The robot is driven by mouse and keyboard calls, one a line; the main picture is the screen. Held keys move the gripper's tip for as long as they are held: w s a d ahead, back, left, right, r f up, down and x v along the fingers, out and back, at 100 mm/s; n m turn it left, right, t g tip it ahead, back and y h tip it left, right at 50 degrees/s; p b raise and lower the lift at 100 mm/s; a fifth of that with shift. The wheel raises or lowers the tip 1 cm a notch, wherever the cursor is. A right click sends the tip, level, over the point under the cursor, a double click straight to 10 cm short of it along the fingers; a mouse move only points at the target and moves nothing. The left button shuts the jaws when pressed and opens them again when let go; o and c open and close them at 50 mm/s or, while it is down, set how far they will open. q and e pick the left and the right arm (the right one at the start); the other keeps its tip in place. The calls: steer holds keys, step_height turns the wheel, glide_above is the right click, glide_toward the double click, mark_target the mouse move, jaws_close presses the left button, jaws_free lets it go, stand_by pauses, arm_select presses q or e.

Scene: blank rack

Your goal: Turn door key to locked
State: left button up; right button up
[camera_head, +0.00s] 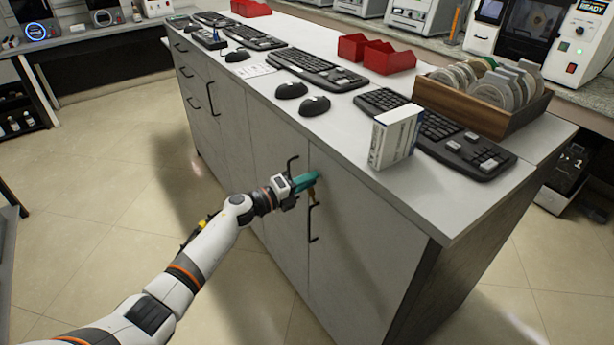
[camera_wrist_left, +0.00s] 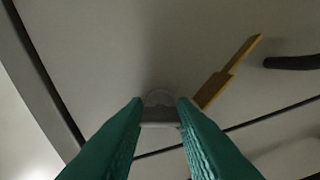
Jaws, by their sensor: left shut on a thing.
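My left gripper (camera_head: 312,179) reaches the front of the grey cabinet door (camera_head: 350,235), its green fingers near the door's upper edge. In the left wrist view the gripper (camera_wrist_left: 160,115) is closed around a small grey key (camera_wrist_left: 160,124) at a round grey lock (camera_wrist_left: 159,97) on the door. The fingers hide part of the key, and I cannot read its exact angle. An orange-yellow strip (camera_wrist_left: 222,84) lies slanted beside the right fingertip. It also shows small below the gripper in the head view (camera_head: 311,192). My right gripper is not in view.
A black door handle (camera_head: 311,222) is just below the gripper, and another (camera_head: 290,165) is to its left. The countertop above holds a white box (camera_head: 393,138), several keyboards, mice, red bins (camera_head: 389,58) and a wooden rack (camera_head: 480,105). The floor in front is clear.

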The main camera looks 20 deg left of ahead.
arm_select(q)
steer(key=shift+n+p, duration=0.8)
steer(key=shift+n, duration=1.2)
